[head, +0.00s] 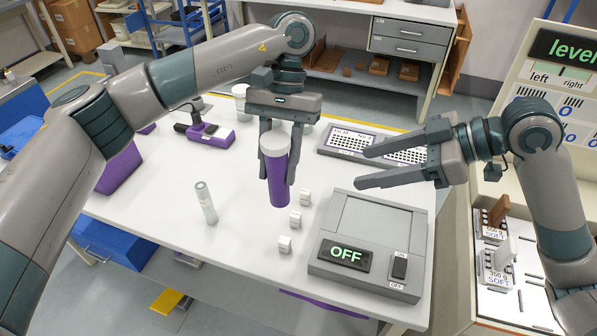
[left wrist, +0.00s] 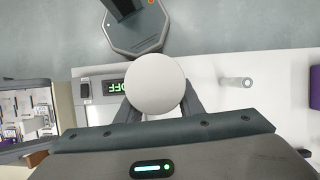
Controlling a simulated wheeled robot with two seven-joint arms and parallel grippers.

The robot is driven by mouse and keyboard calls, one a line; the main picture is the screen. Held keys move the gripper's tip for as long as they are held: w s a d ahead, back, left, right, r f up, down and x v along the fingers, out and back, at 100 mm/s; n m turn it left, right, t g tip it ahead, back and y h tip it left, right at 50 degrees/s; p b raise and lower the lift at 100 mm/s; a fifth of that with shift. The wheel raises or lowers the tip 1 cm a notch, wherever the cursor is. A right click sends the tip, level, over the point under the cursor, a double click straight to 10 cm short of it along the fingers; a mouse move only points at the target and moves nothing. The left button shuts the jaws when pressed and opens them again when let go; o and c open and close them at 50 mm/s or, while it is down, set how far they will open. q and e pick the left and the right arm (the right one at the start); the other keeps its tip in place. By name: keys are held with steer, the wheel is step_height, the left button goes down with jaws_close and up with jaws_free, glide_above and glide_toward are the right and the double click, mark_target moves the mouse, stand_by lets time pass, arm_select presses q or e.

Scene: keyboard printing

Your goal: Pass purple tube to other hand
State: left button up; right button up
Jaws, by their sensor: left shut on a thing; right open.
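The purple tube (head: 278,182) has a pale cap on top and hangs upright in the middle of the head view. My left gripper (head: 275,178) points down and is shut on the tube, with a finger on each side. In the left wrist view the round white cap (left wrist: 157,85) sits between the left fingers and hides the purple body. My right gripper (head: 362,168) is open and empty, its fingers pointing left toward the tube. There is a clear gap between the right fingertips and the tube.
A grey box with an OFF display (head: 345,255) stands below my right gripper. Small white cubes (head: 295,220) and a clear vial (head: 206,203) stand on the white table (head: 150,215). A keyboard-like panel (head: 345,141) lies behind. A purple device (head: 208,135) and purple bin (head: 120,168) are at left.

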arm_select(q)
steer(key=shift+a+r+n+h, duration=0.4)
steer(key=shift+a+r+n, duration=0.45)
steer(key=shift+a, duration=0.3)
arm_select(e)
glide_toward(285, 168)
steer(key=shift+w+a+f, duration=0.2)
steer(key=shift+a+f, duration=0.1)
steer(key=shift+f, duration=0.05)
steer(key=shift+a+f, duration=0.1)
steer(key=x, duration=1.2)
steer(key=shift+w, duration=0.1)
